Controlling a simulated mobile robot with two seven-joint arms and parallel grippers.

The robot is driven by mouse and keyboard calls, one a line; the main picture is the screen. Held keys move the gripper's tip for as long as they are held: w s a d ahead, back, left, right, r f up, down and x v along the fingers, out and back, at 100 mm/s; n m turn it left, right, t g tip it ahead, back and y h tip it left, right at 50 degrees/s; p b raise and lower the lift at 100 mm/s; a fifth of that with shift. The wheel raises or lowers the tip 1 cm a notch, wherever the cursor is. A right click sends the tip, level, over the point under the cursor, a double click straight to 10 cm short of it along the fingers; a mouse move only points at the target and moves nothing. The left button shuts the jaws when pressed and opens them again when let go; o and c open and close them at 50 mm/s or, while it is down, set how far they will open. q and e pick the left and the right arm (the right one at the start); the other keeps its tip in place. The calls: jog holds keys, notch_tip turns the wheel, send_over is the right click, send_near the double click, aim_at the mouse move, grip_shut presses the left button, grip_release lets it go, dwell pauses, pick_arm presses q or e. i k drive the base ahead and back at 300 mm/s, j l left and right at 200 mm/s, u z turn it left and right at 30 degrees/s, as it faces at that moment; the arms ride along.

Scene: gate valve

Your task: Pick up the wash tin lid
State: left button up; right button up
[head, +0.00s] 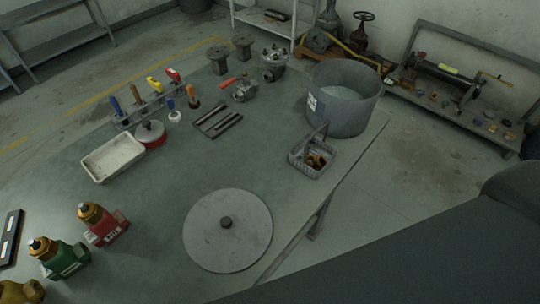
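The wash tin lid (227,238) is a flat grey disc with a small dark knob at its centre. It lies flat on the green-grey table near the front edge, in the lower middle of the head view. The wash tin (350,115) is a round grey open tub with a white label, standing at the table's right edge. Its top is uncovered and its pale inside shows. Neither of my grippers is in view. A large dark part at the lower right looks like my own arm and hides the floor there.
A small grey basket (313,158) with brass parts stands between lid and tin. Left of the lid are red (103,228) and green (62,258) bottles and a white tray (113,158). A tool rack stands further back. The table (165,205) around the lid is clear.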

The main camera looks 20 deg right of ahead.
aim_at(228, 231)
jog(key=u, duration=1.55)
jog(key=k+l, duration=0.4)
jog(key=k, duration=0.2)
jog(key=k+l, duration=0.4)
jog(key=k, duration=0.15)
